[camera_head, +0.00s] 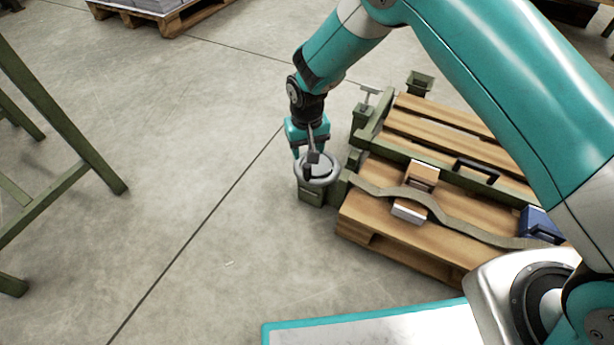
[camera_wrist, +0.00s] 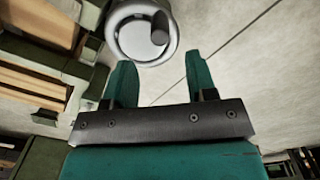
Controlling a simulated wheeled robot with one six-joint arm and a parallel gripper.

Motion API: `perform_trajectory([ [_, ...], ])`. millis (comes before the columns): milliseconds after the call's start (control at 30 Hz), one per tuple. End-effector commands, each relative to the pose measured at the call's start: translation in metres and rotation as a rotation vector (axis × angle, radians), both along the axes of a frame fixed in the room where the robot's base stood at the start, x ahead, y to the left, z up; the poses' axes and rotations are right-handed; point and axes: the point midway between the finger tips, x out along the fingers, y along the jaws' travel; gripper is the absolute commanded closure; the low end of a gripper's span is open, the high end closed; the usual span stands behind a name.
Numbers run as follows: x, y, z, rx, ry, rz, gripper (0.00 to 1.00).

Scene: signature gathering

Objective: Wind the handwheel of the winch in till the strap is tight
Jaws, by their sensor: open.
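The winch's round grey handwheel (camera_head: 318,172) sits on a green winch body (camera_head: 312,195) at the left edge of a wooden pallet (camera_head: 372,206). The handwheel also shows in the wrist view (camera_wrist: 140,37), with a dark upright knob (camera_wrist: 160,28) on its rim. The olive strap (camera_head: 458,231) runs from the winch over a box-like load (camera_head: 412,209) and toward the right, rising over the load in a loose curve. My gripper (camera_head: 309,152) points down just above the handwheel. Its two teal fingers (camera_wrist: 161,80) are apart with nothing between them; the knob lies beyond their tips.
A green frame with a black handle (camera_head: 477,167) crosses the pallet. A blue block (camera_head: 540,222) stands at its right. A green-legged stand (camera_head: 75,140) is at the left. The concrete floor (camera_head: 190,230) left of the winch is clear.

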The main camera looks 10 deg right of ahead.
Motion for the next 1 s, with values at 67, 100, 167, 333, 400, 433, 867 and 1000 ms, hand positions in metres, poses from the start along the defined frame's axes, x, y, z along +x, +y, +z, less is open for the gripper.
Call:
perform_trajectory([
  [67, -0.001, -0.001, -0.027, -0.002, 0.003, 0.0, 0.48],
  [100, 0.0, 0.0, -0.036, 0.0, 0.001, 0.0, 0.48],
  [167, 0.0, 0.0, -0.049, 0.0, 0.001, 0.0, 0.48],
  [333, 0.0, -0.001, -0.077, 0.0, 0.002, 0.0, 0.48],
  [400, 0.0, 0.0, -0.084, 0.0, 0.0, 0.0, 0.48],
  [433, 0.0, 0.0, -0.086, 0.0, 0.0, 0.0, 0.48],
  [867, 0.0, 0.0, -0.093, 0.0, 0.0, 0.0, 0.48],
  [1000, 0.0, 0.0, -0.093, 0.0, 0.0, 0.0, 0.8],
])
